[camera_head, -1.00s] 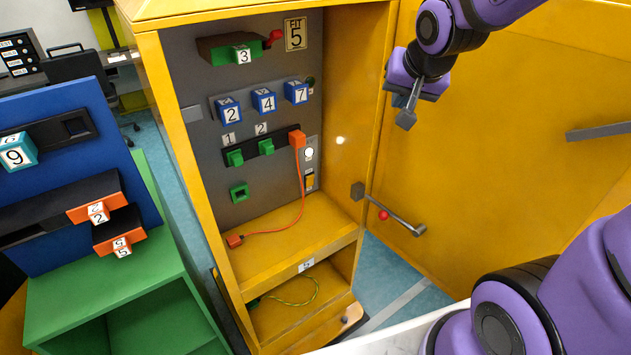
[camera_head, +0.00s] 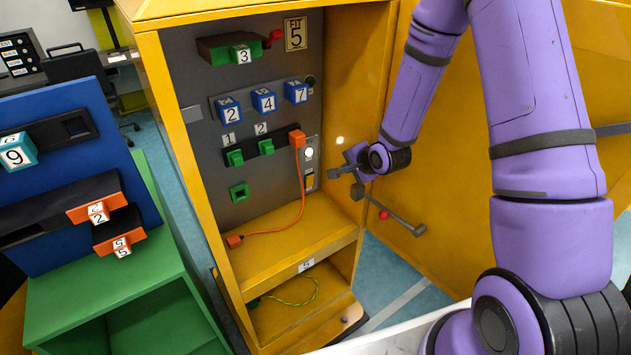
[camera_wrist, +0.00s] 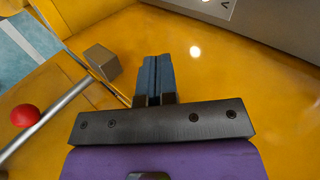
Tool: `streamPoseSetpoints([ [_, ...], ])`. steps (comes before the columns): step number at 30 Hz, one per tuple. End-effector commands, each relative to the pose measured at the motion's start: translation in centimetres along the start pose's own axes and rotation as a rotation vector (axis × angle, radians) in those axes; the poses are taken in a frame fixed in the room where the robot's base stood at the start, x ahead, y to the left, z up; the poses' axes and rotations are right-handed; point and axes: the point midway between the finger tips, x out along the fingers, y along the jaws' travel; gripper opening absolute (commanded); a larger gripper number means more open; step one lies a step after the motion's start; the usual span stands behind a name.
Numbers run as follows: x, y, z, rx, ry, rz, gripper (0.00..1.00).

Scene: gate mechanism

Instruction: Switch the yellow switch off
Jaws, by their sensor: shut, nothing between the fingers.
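The yellow switch (camera_head: 309,181) sits low on a light plate on the grey back panel of the yellow cabinet. It shows small in the head view, below a lit white round light (camera_head: 309,153). My gripper (camera_head: 334,173) is inside the cabinet opening, a little right of the switch and apart from it in the picture. In the wrist view its blue-grey fingers (camera_wrist: 153,80) are together with nothing between them, pointing at the yellow side wall. The switch itself does not show in the wrist view. The exact gap to it cannot be told.
The open door's handle bar (camera_head: 400,215) with a red ball (camera_head: 383,214) is just below my gripper. An orange plug (camera_head: 297,138) and its cable hang left of the switch. Blue numbered cubes (camera_head: 263,101) sit higher. The cabinet shelf (camera_head: 290,250) has free room.

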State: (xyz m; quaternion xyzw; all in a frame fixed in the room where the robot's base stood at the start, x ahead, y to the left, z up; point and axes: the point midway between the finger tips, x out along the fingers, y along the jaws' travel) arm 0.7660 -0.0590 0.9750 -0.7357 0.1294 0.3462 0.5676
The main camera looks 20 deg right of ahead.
Motion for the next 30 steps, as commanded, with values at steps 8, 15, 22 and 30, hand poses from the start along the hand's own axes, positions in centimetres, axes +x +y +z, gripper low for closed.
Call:
streamPoseSetpoints([
  [8,2.3,2.4,0.9,0.121,-0.028,-0.043,0.00],
  [15,2.5,2.5,1.0,0.129,-0.030,-0.047,0.00],
  [22,2.8,2.4,1.0,0.128,-0.030,-0.046,0.00],
  [30,6.5,2.3,1.2,0.127,-0.032,-0.046,0.00],
])
